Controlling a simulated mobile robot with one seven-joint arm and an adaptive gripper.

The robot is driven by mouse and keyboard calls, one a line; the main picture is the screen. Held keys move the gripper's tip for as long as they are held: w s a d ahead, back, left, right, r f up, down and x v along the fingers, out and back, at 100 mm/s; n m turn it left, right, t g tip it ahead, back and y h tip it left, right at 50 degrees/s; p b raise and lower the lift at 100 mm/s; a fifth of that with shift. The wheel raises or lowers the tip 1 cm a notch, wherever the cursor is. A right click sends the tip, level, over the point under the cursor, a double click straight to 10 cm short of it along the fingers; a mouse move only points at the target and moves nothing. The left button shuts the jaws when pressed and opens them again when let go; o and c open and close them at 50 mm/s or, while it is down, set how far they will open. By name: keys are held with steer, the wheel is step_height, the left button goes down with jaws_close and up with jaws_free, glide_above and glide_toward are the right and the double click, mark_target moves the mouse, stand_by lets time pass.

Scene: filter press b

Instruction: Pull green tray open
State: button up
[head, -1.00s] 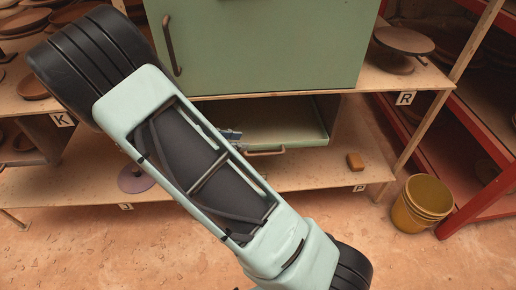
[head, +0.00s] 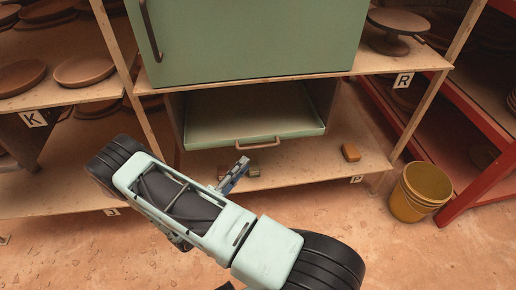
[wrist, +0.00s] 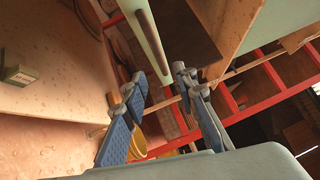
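The green tray (head: 225,133) lies in the opening under the green cabinet, its flat inside showing from above. Its tan bar handle (head: 257,143) is on the front edge, with nothing holding it. My gripper (head: 241,170) is below and slightly left of the handle, apart from it, partly hidden by my arm. In the wrist view my gripper (wrist: 160,82) has two blue-padded fingers spread with nothing gripped between them. A pale green edge with a brown bar (wrist: 154,42) runs just beyond the fingertips there; it looks like the tray front and handle.
The green cabinet (head: 250,40) with a dark handle (head: 150,30) is above the tray. A brown block (head: 350,152) lies on the lower shelf (head: 315,165). A yellow bucket (head: 420,190) stands right on the floor, beside a red rack (head: 480,190).

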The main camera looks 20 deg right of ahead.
mark_target(259, 148)
steer(key=b+x, duration=0.1)
steer(key=x, duration=0.8)
steer(key=shift+w+d, duration=0.1)
steer(key=shift+d, duration=0.1)
jaws_close()
